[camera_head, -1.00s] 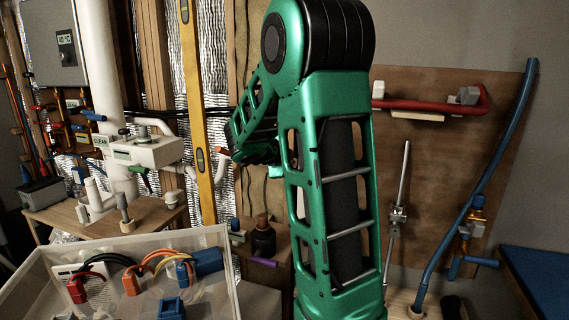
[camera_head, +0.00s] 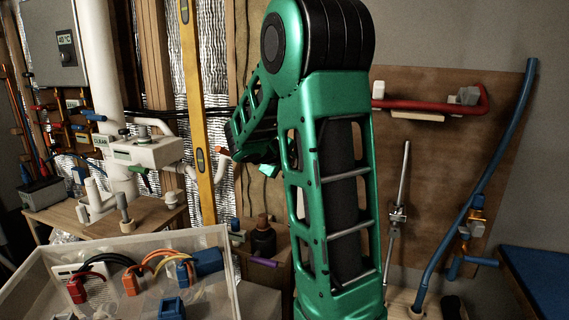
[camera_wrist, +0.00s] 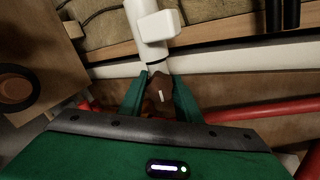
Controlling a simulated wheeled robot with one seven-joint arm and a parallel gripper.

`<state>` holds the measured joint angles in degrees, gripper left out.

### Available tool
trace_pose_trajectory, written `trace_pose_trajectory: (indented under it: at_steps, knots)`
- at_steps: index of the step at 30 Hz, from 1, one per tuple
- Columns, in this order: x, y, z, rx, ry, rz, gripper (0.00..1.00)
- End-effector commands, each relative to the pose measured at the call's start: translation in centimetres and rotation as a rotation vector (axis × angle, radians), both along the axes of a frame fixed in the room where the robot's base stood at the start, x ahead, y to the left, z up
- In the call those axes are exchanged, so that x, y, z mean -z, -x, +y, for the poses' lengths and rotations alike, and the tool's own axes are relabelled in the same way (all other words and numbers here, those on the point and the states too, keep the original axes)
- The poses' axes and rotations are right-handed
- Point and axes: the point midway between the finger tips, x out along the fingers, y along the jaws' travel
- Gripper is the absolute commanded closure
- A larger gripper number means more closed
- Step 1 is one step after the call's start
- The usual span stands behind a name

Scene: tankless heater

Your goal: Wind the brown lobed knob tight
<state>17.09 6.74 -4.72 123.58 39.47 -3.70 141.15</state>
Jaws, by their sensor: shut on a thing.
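The brown lobed knob (camera_wrist: 160,88) shows in the wrist view between the two green fingers of my gripper (camera_wrist: 158,92). It has a small white mark on its face. My gripper is shut on the knob, with one finger on each side. A white pipe fitting (camera_wrist: 152,28) lies directly beyond the knob. In the head view the knob and my fingertips are hidden behind my green arm.
A white bin (camera_head: 232,262) with coloured connectors stands at the lower left. A yellow level (camera_head: 197,110) stands upright beside my arm. In the wrist view a red pipe (camera_wrist: 262,110) runs close to the right of my gripper.

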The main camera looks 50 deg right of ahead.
Motion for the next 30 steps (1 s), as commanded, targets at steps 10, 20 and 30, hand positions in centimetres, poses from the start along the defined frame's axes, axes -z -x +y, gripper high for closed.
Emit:
trace_pose_trajectory:
  at_steps: [10,20,30]
  knots:
    - [0.0,-0.1,0.0,0.049,-0.039,-0.095,0.58]
    - [-0.2,0.0,0.3,0.048,-0.038,-0.093,0.58]
    - [-1.2,0.8,2.1,0.047,-0.038,-0.093,0.58]
